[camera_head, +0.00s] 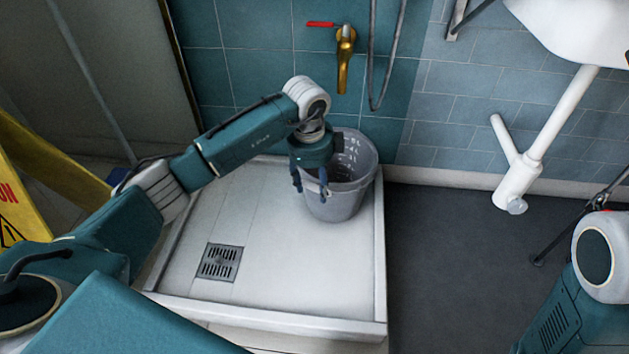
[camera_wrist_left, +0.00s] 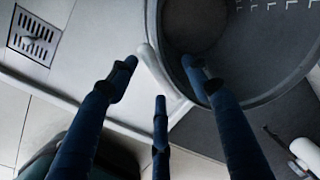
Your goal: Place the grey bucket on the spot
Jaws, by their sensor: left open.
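The grey bucket (camera_head: 342,203) stands upright in the back right corner of the white shower tray (camera_head: 254,277), below the brass tap (camera_head: 345,58). In the left wrist view the bucket (camera_wrist_left: 237,55) fills the upper right, and its inside looks empty. My left gripper (camera_head: 311,184) points down at the bucket's left side, open and holding nothing. In the left wrist view its fingers (camera_wrist_left: 158,80) are spread around the rim: one overlaps the bucket's opening, the others lie outside it. I cannot tell if they touch. No marked spot shows. My right gripper is out of view.
A floor drain (camera_head: 219,262) lies in the tray. A hose (camera_head: 373,70) hangs on the tiled wall behind. A yellow wet-floor sign (camera_head: 20,195) stands at left. A white sink (camera_head: 575,25) and its drainpipe (camera_head: 555,120) are at right. The dark floor beside the tray is mostly clear.

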